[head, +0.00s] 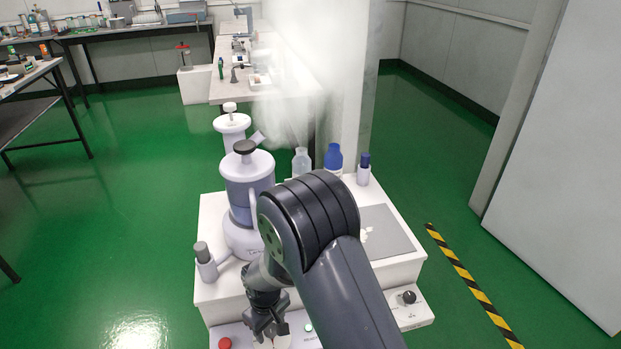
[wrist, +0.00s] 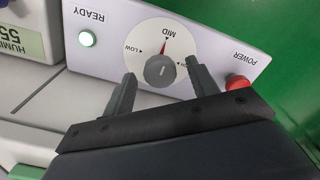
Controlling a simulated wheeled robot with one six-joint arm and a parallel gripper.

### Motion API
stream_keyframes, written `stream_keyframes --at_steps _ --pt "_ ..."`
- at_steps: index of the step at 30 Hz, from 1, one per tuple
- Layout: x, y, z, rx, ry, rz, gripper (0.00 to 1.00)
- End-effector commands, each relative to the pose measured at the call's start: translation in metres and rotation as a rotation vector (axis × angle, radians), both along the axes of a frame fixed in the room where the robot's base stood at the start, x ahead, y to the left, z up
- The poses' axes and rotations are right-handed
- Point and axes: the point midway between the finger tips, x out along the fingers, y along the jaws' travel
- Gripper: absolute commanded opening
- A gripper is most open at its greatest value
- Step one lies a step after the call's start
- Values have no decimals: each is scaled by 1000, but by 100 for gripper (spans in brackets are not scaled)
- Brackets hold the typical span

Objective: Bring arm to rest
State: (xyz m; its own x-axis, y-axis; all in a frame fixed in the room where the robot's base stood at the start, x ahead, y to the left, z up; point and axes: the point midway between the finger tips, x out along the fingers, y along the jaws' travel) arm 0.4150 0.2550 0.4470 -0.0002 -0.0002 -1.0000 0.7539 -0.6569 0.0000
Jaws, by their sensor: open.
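My arm (head: 335,270) reaches forward and bends down over the front of a white bench unit. My gripper (head: 270,335) is low at the unit's front left in the head view. In the wrist view my gripper (wrist: 160,70) is open, with one finger on each side of a grey dial knob (wrist: 160,71). No contact with the knob can be made out. The knob's red pointer is at or close to MID on a round white scale. The arm hides part of the unit's top and front in the head view.
The control panel (wrist: 118,55) has a lit green READY light (wrist: 87,39) and a red POWER button (wrist: 238,83). A white and blue vessel (head: 247,190), a blue bottle (head: 333,158) and a clear bottle (head: 301,161) stand on the unit. Green floor (head: 120,220) is clear to the left.

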Motion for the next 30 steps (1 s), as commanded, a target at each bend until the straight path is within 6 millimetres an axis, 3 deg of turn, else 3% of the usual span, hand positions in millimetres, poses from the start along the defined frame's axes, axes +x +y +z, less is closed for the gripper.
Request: stream_keyframes --at_steps 6,9,15,30 --pt "0 0 0 -1 -1 177 56" --pt "1 0 24 2 -3 170 56" --pt "0 0 43 0 -1 168 56" --pt "0 -1 48 -1 1 163 56"
